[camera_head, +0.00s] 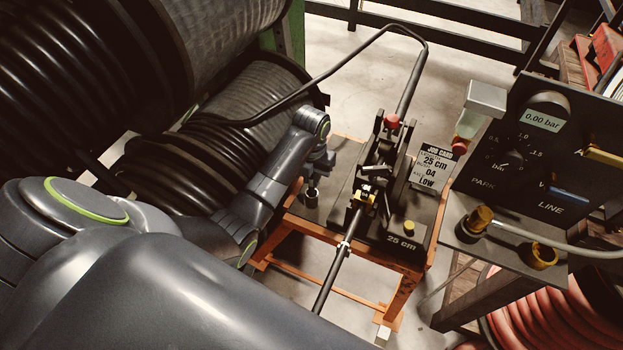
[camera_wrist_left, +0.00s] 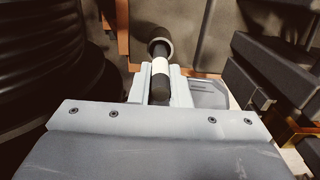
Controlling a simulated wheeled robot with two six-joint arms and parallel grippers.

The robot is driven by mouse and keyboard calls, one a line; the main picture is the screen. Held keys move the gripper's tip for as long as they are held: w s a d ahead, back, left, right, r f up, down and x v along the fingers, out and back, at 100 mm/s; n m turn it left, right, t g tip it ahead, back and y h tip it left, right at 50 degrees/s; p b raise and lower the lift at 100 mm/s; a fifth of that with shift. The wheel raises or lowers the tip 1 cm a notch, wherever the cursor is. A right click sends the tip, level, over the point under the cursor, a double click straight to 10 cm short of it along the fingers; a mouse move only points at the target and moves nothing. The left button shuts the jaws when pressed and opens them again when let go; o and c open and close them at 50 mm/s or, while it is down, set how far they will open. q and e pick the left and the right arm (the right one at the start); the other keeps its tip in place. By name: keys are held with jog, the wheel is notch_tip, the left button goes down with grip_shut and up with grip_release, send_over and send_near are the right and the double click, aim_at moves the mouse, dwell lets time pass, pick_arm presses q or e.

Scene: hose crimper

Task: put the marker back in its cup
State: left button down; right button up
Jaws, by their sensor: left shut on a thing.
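The marker (camera_wrist_left: 160,66), dark with a white band, is held between the fingers of my left gripper (camera_wrist_left: 160,88) in the left wrist view. Its far end lines up with the round dark cup (camera_wrist_left: 160,46); I cannot tell whether the tip is inside or only over it. In the head view my left gripper (camera_head: 314,170) is above the small dark cup (camera_head: 311,197) at the left end of the bench. The marker is hardly visible there. My right gripper is not in view.
The crimper (camera_head: 378,160) with a black hose stands right of the gripper on the orange-framed bench (camera_head: 400,290). A job card (camera_head: 437,168) stands beside it. A gauge panel (camera_head: 540,150) is at the right. Large black hose reels (camera_head: 200,150) crowd the left.

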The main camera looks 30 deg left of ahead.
pick_arm(q)
jog(key=shift+f, duration=0.55)
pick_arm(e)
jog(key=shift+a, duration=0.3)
pick_arm(q)
jog(key=shift+f, duration=0.15)
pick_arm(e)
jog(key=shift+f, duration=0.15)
pick_arm(q)
jog(key=c, duration=1.4)
grip_release()
jog(key=shift+o, duration=0.2)
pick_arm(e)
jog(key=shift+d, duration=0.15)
